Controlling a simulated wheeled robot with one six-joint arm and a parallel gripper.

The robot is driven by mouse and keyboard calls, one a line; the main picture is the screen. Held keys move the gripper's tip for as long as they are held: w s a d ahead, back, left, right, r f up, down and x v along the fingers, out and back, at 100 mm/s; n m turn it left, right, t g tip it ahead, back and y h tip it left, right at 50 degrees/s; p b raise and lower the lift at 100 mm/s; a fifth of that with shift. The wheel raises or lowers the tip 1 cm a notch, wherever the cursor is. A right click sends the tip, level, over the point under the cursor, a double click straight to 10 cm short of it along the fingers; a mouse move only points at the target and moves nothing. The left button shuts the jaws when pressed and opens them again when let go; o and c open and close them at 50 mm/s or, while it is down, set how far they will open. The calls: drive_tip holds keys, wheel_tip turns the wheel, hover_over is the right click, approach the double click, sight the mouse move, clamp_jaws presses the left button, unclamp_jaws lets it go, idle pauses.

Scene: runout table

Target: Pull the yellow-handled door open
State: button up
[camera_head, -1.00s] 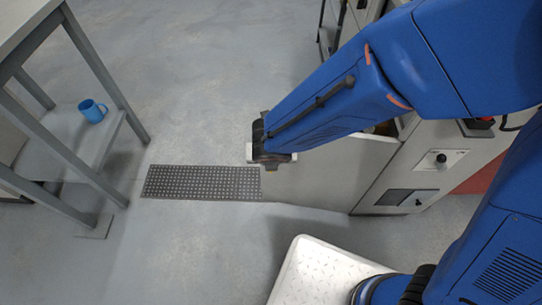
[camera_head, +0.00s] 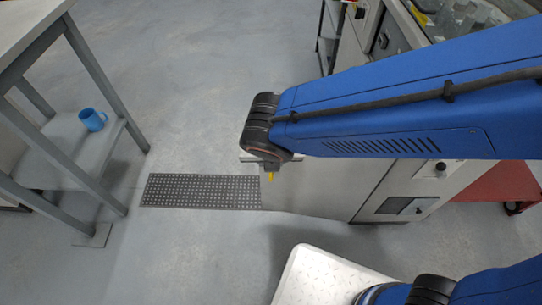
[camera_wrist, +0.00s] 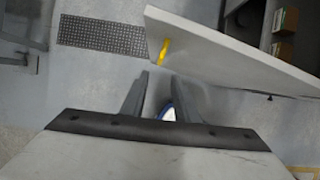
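The door (camera_head: 335,185) is a pale grey panel standing swung out from the cabinet (camera_head: 395,203). In the wrist view the door (camera_wrist: 235,50) runs from upper left to right, with the open cabinet inside behind it. The yellow handle (camera_wrist: 164,50) is near the door's free edge; a bit of the handle (camera_head: 270,177) also shows below my wrist in the head view. My gripper (camera_wrist: 158,77) is open, with nothing between its fingers. Its tips are apart from the handle, which lies just beyond them in the wrist view.
A dark perforated floor plate (camera_head: 200,190) lies left of the door's free edge. A grey table (camera_head: 45,75) with a blue mug (camera_head: 93,119) on its lower shelf stands at the left. Shelves with boxes (camera_wrist: 285,19) show inside the cabinet. The floor beyond the plate is clear.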

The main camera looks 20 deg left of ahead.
drive_tip(key=shift+v, duration=1.3)
